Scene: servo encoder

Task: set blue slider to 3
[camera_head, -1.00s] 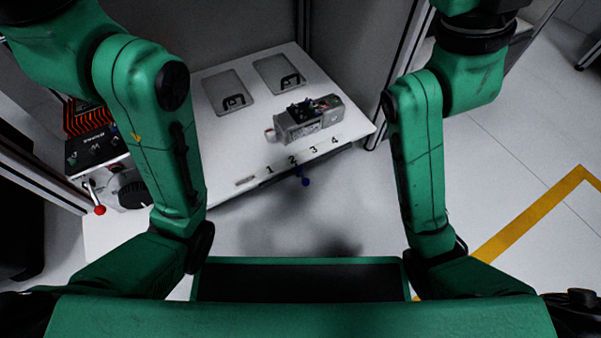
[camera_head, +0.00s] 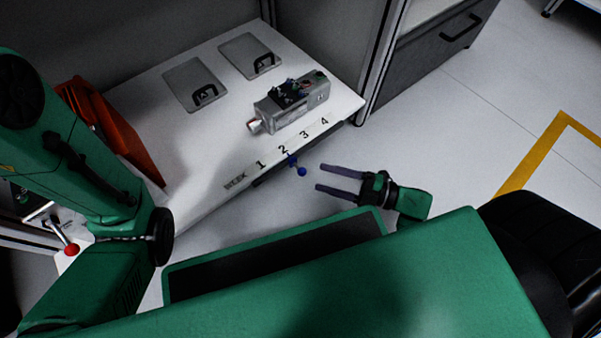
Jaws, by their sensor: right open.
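The blue slider (camera_head: 302,171) is a small ball-ended knob sticking out from the front edge of the white table (camera_head: 205,140). Its stem sits just below the printed 2 in the row WEEK 1 2 3 4 (camera_head: 283,149). My right gripper (camera_head: 320,177) is open and empty. Its two fingers point left toward the blue knob, with a small gap between fingertips and knob in the picture. I cannot tell the depth between them. My left arm is at the left, but its gripper is not in view.
A grey servo unit (camera_head: 288,111) lies on the table behind the numbers. Two grey plates (camera_head: 195,85) with black handles lie farther back. An orange panel (camera_head: 118,130) and a red-knobbed lever (camera_head: 71,250) are at the left. The floor right of the table is clear.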

